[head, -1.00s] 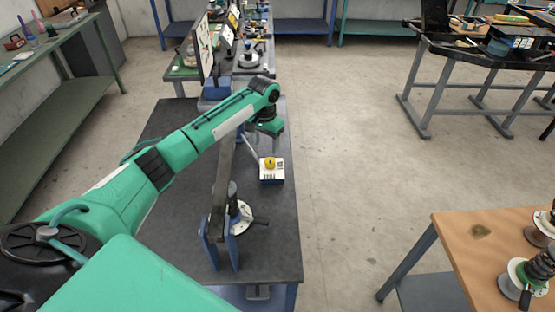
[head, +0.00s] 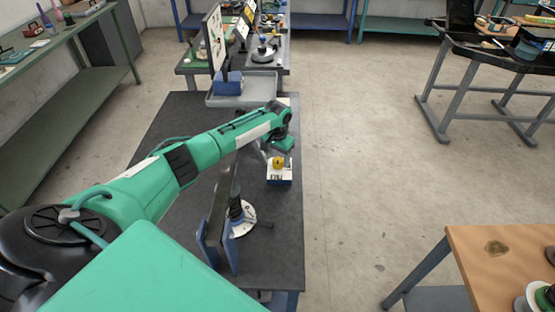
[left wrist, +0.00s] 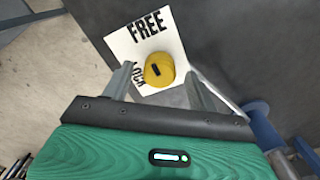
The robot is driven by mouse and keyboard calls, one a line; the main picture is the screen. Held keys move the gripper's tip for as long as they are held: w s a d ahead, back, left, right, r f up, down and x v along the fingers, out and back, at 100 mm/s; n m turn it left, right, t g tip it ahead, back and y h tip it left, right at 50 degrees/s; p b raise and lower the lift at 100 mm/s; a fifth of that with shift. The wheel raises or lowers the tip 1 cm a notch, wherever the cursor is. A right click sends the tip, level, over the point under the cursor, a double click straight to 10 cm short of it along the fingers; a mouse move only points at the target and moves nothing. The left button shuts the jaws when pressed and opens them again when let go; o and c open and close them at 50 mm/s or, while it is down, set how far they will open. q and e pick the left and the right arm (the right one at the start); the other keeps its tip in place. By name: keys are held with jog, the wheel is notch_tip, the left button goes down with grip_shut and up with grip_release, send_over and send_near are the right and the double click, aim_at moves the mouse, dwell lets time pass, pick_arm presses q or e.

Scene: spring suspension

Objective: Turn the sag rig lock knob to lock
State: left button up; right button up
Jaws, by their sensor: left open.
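The yellow lock knob (head: 278,162) sits on a white-topped box (head: 279,176) with blue sides on the dark bench. In the left wrist view the round knob (left wrist: 160,72) has a short black mark. The white plate (left wrist: 118,42) reads FREE at the top and LOCK at the lower left, partly covered by a finger. My left gripper (left wrist: 159,78) is open, with one finger on each side of the knob in that view. I cannot tell whether they touch it. In the head view the gripper is just above the box. My right gripper is not in view.
A rig with a blue upright frame (head: 216,238) and a round white base (head: 243,222) stands nearer on the bench, partly behind my arm. A grey tray (head: 238,100) and blue bin lie at the far end. The wooden table (head: 500,255) is at lower right, with open floor between.

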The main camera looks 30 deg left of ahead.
pick_arm(q)
jog(key=shift+f, duration=1.1)
jog(key=c, duration=0.9)
jog(key=shift+c, duration=0.4)
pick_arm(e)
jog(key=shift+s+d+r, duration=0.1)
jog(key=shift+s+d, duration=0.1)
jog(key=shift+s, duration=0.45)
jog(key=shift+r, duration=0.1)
